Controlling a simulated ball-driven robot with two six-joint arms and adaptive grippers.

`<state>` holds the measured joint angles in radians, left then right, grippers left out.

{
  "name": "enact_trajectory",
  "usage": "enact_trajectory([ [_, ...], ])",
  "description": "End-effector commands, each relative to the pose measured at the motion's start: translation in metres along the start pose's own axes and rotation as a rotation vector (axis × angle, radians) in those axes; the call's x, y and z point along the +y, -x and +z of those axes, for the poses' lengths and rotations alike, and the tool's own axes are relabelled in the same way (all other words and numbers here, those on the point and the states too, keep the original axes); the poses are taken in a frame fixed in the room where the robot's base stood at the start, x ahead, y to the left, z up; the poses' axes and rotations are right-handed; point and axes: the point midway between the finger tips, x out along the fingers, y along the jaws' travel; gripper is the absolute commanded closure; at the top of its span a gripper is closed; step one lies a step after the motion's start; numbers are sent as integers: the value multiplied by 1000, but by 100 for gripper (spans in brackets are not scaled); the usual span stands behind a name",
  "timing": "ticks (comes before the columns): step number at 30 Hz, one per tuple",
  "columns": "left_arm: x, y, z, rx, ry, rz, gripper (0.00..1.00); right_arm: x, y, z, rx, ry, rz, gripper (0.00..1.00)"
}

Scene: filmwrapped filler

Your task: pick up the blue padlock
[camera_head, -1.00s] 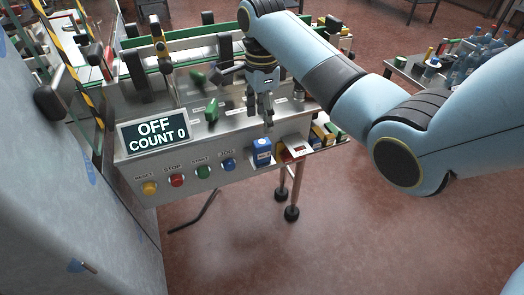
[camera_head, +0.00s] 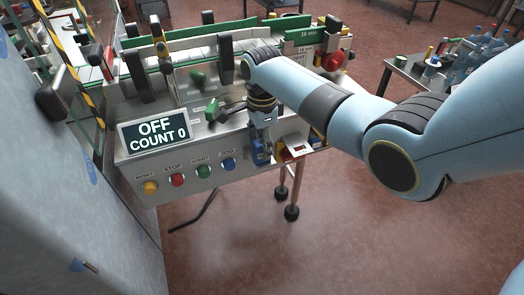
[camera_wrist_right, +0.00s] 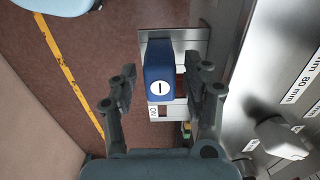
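The blue padlock (camera_head: 258,155) is a small blue block on the front of the machine panel, right of the row of buttons. My right gripper (camera_head: 261,150) is lowered over it from above and partly hides it. In the right wrist view the blue padlock (camera_wrist_right: 158,78) shows a white round label with a dark mark. It lies between the two spread fingers of my right gripper (camera_wrist_right: 164,88), with a gap on both sides. My right gripper is open and holds nothing. My left gripper does not show.
The machine panel carries a display (camera_head: 155,132) reading OFF, COUNT 0, and coloured buttons (camera_head: 177,180) left of the padlock. A red and white switch plate (camera_head: 294,151) sits close on its right. A bottle table (camera_head: 410,75) stands at the right. The floor in front is clear.

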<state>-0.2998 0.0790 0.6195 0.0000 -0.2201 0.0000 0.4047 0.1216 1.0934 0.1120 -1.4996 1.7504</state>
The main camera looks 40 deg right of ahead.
Motion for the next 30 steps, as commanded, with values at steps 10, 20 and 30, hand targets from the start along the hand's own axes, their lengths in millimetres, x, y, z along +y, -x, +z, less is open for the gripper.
enact_trajectory([
  [10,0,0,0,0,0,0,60,0,0,0,0,0,1,99],
  [20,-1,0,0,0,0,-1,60,0,2,0,0,0,0,100],
  [30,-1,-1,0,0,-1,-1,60,-1,41,0,0,-1,-5,100],
])
